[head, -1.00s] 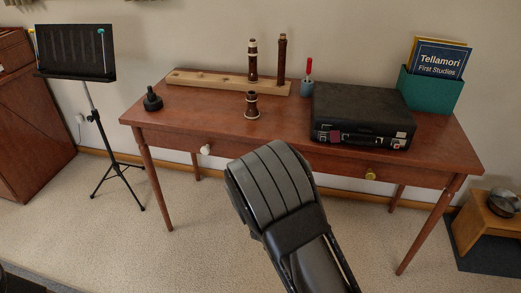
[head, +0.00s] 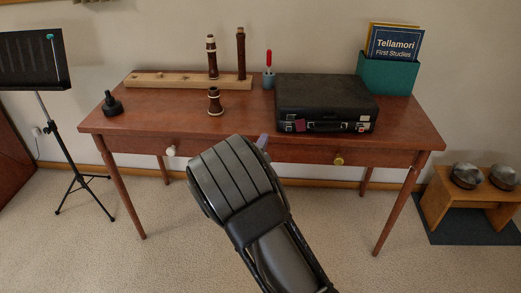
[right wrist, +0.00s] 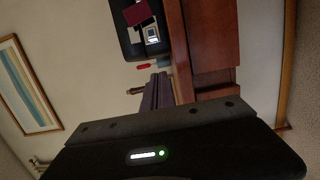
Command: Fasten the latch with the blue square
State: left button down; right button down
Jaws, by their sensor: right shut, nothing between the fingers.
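A black case (head: 327,95) lies closed on the right half of the wooden table. I cannot make out a blue square on either. In the right wrist view the tag (right wrist: 138,13) and a silver latch (right wrist: 152,35) show at the top. My right gripper (head: 262,141) is mostly hidden behind my forearm, in front of the table; its shut, empty fingers (right wrist: 158,95) point toward the case, apart from it.
Wooden pipe pieces (head: 212,58) stand on a peg board (head: 150,80) at the back left. A small pot (head: 268,80) with a red-handled tool is beside the case. The table's front edge and drawer knobs (head: 338,161) are near my arm.

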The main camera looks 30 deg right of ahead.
aim_at(288, 129)
jog(key=x, duration=0.5)
jog(key=shift+s+d+b, duration=0.15)
jog(key=shift+d+b, duration=0.15)
jog(key=shift+s+d, duration=0.7)
jog(key=shift+d, duration=0.15)
jog(key=shift+s+d, duration=0.3)
jog(key=shift+d, duration=0.15)
jog(key=shift+s+d+r+p, duration=0.1)
jog(key=shift+s+d+p, duration=0.35)
jog(key=shift+d, duration=0.3)
jog(key=shift+s+d, duration=0.15)
